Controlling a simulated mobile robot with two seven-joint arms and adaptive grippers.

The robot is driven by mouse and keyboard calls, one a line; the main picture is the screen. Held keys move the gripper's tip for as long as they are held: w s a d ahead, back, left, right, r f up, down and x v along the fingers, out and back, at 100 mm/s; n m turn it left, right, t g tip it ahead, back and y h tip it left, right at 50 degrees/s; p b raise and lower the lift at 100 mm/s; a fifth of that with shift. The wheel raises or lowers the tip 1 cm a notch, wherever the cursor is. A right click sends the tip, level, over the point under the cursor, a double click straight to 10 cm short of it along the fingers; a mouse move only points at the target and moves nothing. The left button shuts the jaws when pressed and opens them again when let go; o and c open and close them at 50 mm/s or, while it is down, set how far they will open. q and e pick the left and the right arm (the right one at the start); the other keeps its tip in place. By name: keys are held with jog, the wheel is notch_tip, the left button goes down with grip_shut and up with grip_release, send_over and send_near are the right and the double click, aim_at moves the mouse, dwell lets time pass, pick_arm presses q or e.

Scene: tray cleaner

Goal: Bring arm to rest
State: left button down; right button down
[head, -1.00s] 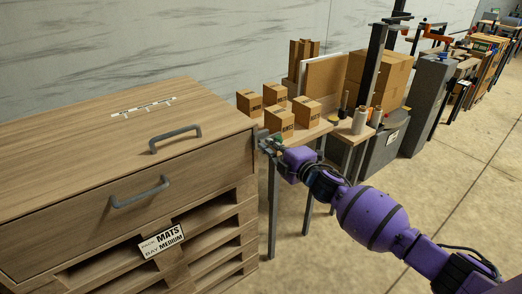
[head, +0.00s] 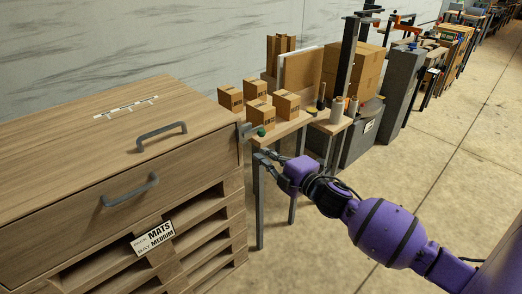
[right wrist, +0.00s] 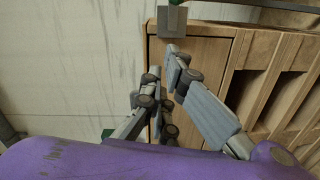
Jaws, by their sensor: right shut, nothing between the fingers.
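My right arm, purple with dark joints, reaches in from the lower right of the head view. Its gripper (head: 266,157) is beside the right front corner of the wooden cabinet (head: 60,198), a little below a grey bracket with a green knob (head: 261,131). In the right wrist view the gripper (right wrist: 155,75) has its grey fingers in front of the wooden cabinet side (right wrist: 200,60). It is shut and empty, apart from the bracket. My left gripper is not in view.
The cabinet has grey handles (head: 162,135) and a label sign (head: 153,237). Behind the gripper, a table (head: 285,127) carries several small cardboard boxes (head: 287,103). Bare floor (head: 330,250) lies to the right of the cabinet.

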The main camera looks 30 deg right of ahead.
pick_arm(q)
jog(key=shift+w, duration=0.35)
pick_arm(e)
jog(key=shift+s+d, duration=0.1)
